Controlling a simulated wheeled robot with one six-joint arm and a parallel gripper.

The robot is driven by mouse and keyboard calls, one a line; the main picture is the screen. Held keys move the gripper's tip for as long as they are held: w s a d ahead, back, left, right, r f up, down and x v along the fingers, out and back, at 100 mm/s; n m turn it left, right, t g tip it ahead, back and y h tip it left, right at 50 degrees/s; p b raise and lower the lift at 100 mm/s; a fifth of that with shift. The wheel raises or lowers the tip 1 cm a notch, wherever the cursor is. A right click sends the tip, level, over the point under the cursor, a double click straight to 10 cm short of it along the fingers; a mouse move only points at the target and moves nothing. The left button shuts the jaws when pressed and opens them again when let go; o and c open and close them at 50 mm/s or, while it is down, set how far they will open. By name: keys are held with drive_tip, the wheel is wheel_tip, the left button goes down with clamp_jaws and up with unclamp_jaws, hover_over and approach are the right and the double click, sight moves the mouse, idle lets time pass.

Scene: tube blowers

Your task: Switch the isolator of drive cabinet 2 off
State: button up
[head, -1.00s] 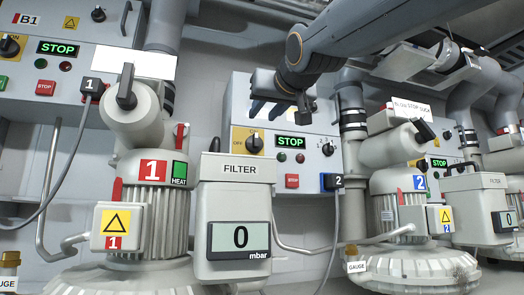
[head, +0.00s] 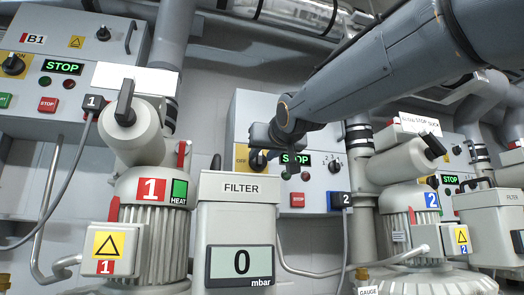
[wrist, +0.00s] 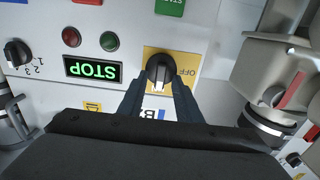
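Drive cabinet 2 (head: 330,130) is on the wall in the middle of the head view, with a blue "2" tag (head: 340,200). Its isolator, a black rotary knob (wrist: 159,70) on a yellow plate (wrist: 187,57), shows in the wrist view, which looks upside down. The knob's white mark points toward the bottom of that view, away from the OFF word at its right. My gripper (wrist: 158,84) is open, one finger on either side of the knob; I cannot tell if they touch it. In the head view my gripper (head: 262,143) hides part of the isolator.
The green STOP display (wrist: 92,69), two lamps and a numbered selector (wrist: 17,53) sit beside the isolator. The filter housing (head: 240,215) and blower 1 (head: 150,190) stand in front at left. Blower 2 (head: 410,200) stands at right. Cabinet B1 (head: 70,60) is at far left.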

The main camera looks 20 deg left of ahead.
drive_tip(key=shift+w+a, duration=0.1)
drive_tip(key=shift+w, duration=0.05)
clamp_jaws()
